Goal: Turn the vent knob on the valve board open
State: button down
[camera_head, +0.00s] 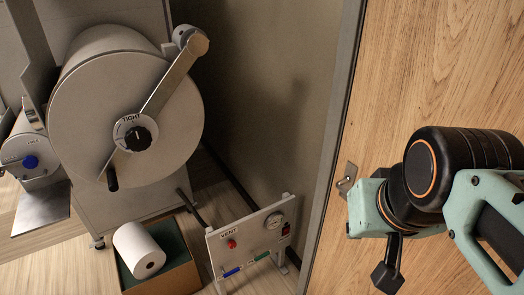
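The valve board (251,243) is a pale upright panel low in the middle of the view. Its vent knob (231,244) is small and red, just below the VENT label at the board's upper left. The knob's setting is too small to read. My gripper (388,274) seems to be the dark part hanging below my teal and black arm at the right. It is well to the right of the board and apart from it. Its fingers cannot be made out, and nothing is seen held in it.
The board also carries a gauge (274,221), a blue handle (231,272) and a green handle (262,255). A large round chamber door (85,140) with a TIGHT knob (138,138) stands at left. A box (180,277) holds a white roll (138,249). A wooden door (420,80) is behind my arm.

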aim_at(231, 243)
jog(key=u, duration=0.85)
